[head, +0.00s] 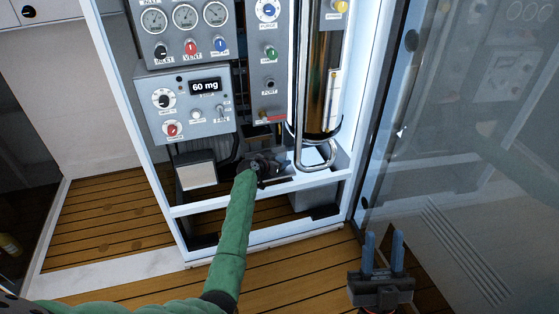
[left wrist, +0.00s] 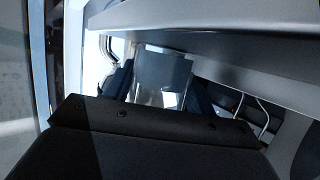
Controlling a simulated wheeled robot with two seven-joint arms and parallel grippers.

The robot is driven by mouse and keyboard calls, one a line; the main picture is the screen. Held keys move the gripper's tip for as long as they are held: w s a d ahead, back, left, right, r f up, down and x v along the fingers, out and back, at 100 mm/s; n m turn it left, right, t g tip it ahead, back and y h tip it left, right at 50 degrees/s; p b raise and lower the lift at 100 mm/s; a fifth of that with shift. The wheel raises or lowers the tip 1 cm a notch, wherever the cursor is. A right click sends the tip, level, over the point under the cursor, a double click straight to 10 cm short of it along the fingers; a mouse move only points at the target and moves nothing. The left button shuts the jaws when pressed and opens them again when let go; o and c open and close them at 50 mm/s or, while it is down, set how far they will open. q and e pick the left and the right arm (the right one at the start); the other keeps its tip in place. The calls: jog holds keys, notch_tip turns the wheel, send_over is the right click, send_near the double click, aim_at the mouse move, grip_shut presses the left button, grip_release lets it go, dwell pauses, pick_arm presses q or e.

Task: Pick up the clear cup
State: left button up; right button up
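The clear cup (left wrist: 162,78) shows in the left wrist view as a see-through vessel with a greyish upper part. It sits between the two dark blue fingers of my left gripper (left wrist: 160,92), with one finger close along each side. I cannot tell whether the fingers press on it. In the head view my left gripper (head: 266,163) reaches into the low bay of the cabinet, and the cup is not clearly visible there. My right gripper (head: 383,254) is at the lower right, its two blue fingers upright and apart with nothing between them.
A white cabinet frame (head: 262,240) surrounds the bay. A shiny cylinder (head: 320,70) with a bent pipe (head: 317,166) stands right of the left gripper. A glass door (head: 450,130) stands at right.

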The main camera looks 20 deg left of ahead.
pick_arm(q)
jog(key=shift+c, duration=1.2)
jog(key=shift+r, duration=0.15)
